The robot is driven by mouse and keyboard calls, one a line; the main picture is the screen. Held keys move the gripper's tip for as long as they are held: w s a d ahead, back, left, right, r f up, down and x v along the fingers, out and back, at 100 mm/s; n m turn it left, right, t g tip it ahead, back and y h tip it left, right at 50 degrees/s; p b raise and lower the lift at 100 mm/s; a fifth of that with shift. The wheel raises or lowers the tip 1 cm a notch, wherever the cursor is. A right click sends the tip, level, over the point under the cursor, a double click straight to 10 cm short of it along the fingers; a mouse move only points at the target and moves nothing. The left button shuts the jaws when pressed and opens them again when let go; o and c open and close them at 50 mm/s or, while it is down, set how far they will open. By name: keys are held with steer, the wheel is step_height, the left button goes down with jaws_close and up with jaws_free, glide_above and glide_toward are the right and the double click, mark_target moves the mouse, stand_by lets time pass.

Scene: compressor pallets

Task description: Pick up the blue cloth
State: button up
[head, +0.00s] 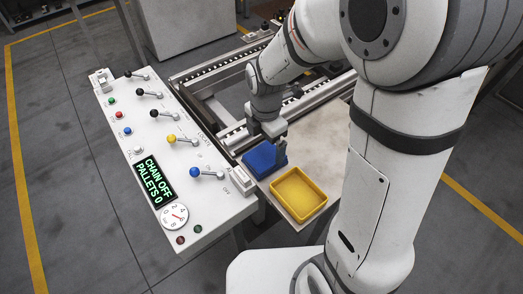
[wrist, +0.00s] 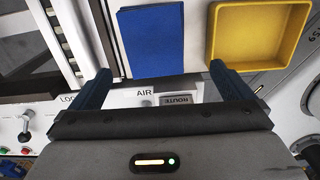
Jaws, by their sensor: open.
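The blue cloth (head: 264,158) lies as a flat, folded rectangle on the pale table, between the control panel and the yellow tray. It also shows in the wrist view (wrist: 152,40), at the top centre. My gripper (head: 272,150) is over the cloth's right side in the head view, with part of the cloth hidden behind it. In the wrist view my gripper (wrist: 160,82) has its two fingers wide apart, with nothing between them. The cloth shows beyond the fingertips. I cannot tell the exact height of the fingers above it.
The yellow tray (head: 298,194) stands empty at the cloth's right; it also shows in the wrist view (wrist: 213,35). The control panel (head: 150,150) with several levers is at the left. Conveyor rails (head: 225,68) run behind the table (head: 318,148).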

mark_target(263, 158)
steer(key=f, duration=0.7)
steer(key=shift+w+a+f, duration=0.2)
steer(key=shift+a+f, duration=0.1)
steer(key=shift+f, duration=0.1)
steer(key=c, duration=0.9)
